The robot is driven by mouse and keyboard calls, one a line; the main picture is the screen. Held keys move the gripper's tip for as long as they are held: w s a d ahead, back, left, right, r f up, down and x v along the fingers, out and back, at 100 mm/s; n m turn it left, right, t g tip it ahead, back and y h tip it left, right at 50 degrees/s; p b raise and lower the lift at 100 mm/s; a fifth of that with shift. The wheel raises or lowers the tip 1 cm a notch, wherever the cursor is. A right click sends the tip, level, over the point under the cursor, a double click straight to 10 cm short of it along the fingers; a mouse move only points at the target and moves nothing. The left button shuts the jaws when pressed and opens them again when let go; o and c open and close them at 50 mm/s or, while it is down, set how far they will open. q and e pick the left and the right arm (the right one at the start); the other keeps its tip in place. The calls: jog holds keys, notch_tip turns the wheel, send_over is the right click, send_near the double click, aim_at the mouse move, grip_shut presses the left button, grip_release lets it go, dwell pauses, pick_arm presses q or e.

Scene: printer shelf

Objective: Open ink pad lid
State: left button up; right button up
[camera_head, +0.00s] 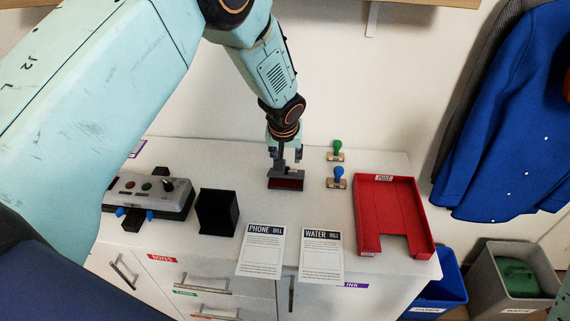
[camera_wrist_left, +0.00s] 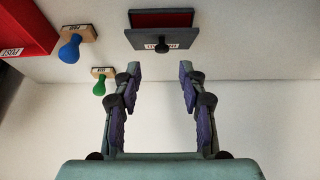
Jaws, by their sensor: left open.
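The ink pad (camera_head: 286,184) sits on the white cabinet top, and its red inking surface shows in both views. A grey labelled plate, which looks like its lid (camera_wrist_left: 162,40), stands raised along one edge of the pad in the left wrist view, where the red pad (camera_wrist_left: 162,18) shows beyond it. I cannot tell the lid's exact angle. My left gripper (camera_head: 285,157) is over the back side of the pad. In the left wrist view its two fingers (camera_wrist_left: 187,88) are spread, with nothing between them and the lid beyond their tips. My right gripper is not seen.
A green stamp (camera_head: 336,151) and a blue stamp (camera_head: 339,178) stand right of the pad, then a red tray (camera_head: 366,215). A black holder (camera_head: 217,211) and a grey button box (camera_head: 150,192) are left. Phone (camera_head: 262,249) and water (camera_head: 321,255) bills lie in front.

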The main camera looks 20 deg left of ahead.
aim_at(287, 167)
pick_arm(q)
jog(key=x, duration=0.5)
jog(key=shift+a+f, duration=0.25)
jog(key=shift+f, duration=0.05)
jog(key=shift+w+f, duration=0.1)
jog(key=shift+f, duration=0.1)
jog(key=shift+d, duration=0.1)
jog(key=shift+c, duration=0.5)
jog(key=shift+c, duration=0.7)
grip_shut()
